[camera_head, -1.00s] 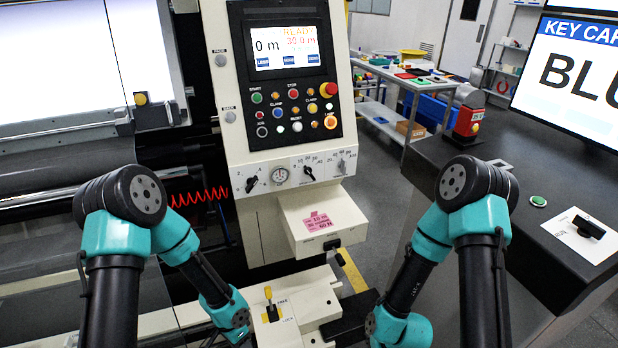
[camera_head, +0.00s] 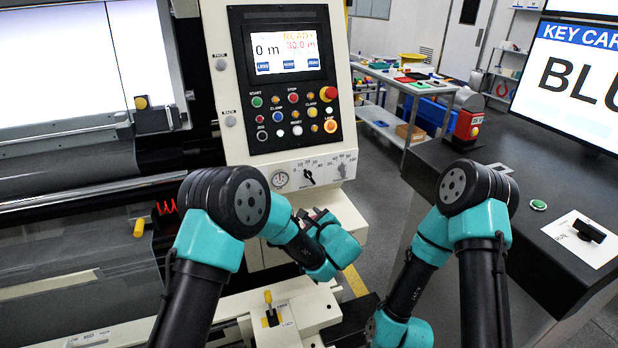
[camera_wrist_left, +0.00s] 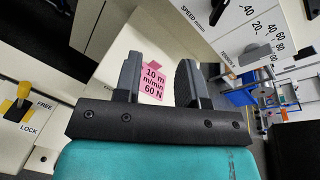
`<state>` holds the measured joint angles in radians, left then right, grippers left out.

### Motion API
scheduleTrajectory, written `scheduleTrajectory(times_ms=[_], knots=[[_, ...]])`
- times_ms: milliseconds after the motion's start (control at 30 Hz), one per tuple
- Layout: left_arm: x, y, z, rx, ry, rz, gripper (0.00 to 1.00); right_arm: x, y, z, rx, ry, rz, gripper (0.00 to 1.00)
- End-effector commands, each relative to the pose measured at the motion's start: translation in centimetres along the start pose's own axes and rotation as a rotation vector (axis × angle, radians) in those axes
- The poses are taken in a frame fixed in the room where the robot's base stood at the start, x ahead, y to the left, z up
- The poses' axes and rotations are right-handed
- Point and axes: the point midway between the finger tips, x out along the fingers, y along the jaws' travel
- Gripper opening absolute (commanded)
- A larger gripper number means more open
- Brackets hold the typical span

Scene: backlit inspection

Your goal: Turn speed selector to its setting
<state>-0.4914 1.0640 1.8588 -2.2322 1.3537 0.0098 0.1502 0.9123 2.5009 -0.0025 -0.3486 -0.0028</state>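The speed selector (camera_head: 309,177) is a black pointer knob on the sloping white machine panel in the head view. In the left wrist view its black handle (camera_wrist_left: 228,6) is at the top edge, by the "SPEED m/min" label. My left gripper (camera_wrist_left: 160,75) is open and empty, its fingers apart. In the head view the left gripper (camera_head: 312,214) is just below the panel, apart from the knob. A pink card (camera_wrist_left: 153,80) reading "10 m/min 60 N" shows between the fingers, beyond them. My right gripper is out of view.
A grey tension knob (camera_wrist_left: 256,53) sits beside the speed selector. A round gauge (camera_head: 280,179) is left of it in the head view. A button panel (camera_head: 292,115) stands above. A yellow lock lever (camera_head: 268,298) is low in front.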

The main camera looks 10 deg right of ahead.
Motion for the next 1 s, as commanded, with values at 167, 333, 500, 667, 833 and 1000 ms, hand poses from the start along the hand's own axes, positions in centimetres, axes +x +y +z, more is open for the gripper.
scheduleTrajectory(times_ms=[167,333,500,667,833,1000], knots=[[-2.5,-5.2,1.4,0.000,-0.114,-0.177,0.37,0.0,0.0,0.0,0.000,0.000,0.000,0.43],[-2.9,-5.8,1.6,0.000,-0.129,-0.201,0.37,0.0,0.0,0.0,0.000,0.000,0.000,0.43],[-2.9,-5.8,1.6,0.000,-0.128,-0.199,0.37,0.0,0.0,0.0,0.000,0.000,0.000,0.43],[-2.4,-5.8,1.6,-0.001,-0.128,-0.197,0.37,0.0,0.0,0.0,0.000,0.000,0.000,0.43],[-0.8,-6.1,1.9,-0.001,-0.128,-0.195,0.37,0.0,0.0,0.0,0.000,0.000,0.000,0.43],[1.8,-6.6,2.1,-0.002,-0.129,-0.195,0.37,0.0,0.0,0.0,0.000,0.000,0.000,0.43]])
